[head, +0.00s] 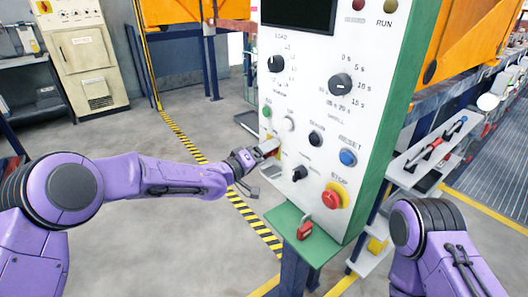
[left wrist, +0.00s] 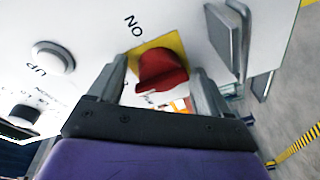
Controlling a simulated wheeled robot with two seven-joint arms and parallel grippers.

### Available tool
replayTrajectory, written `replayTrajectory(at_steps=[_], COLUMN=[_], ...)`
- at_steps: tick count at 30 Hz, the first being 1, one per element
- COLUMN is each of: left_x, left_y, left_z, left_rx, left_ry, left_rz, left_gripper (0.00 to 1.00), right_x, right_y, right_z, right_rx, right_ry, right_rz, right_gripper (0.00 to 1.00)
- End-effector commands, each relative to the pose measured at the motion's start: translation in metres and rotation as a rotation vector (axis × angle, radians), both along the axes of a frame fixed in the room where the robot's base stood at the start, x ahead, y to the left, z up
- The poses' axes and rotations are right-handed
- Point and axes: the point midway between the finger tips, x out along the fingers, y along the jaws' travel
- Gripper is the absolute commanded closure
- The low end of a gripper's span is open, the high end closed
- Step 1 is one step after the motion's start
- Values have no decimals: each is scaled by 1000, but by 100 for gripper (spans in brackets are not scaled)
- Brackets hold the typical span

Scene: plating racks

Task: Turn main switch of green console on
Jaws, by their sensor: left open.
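The green console has a white front panel (head: 322,115) and a green side (head: 392,110). Its main switch shows in the left wrist view as a red handle (left wrist: 162,72) on a yellow plate (left wrist: 140,48), with the label ON beside the plate. My left gripper (head: 262,152) is at the panel's left edge and hides most of the switch in the head view. In the left wrist view its open fingers stand on either side of the red handle. I cannot tell if they touch it. My right gripper is out of view.
The panel also carries a blue reset button (head: 348,157), a red stop button (head: 331,199) and several black knobs. A red padlock (head: 305,229) is on the green ledge (head: 290,217) below. A tool shelf (head: 432,150) stands to the right.

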Motion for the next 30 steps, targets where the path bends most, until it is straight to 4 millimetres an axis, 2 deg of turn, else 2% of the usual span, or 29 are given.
replayTrajectory(at_steps=[2, 6, 7, 20, 30], left_x=[0, 0, 0, 0, 0], left_y=[0, 0, 0, 0, 0], left_z=[0, 0, 0, -1, -4], left_rx=[0, -1, -1, 41, 195], left_ry=[0, -1, -1, -61, -277], left_rz=[0, 0, 0, 0, -1], left_gripper=[22, 67, 71, 72, 72], right_x=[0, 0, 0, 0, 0], right_y=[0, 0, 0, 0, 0], right_z=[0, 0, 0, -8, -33], right_rx=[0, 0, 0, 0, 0], right_ry=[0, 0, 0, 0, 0], right_rz=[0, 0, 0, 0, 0], right_gripper=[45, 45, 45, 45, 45])
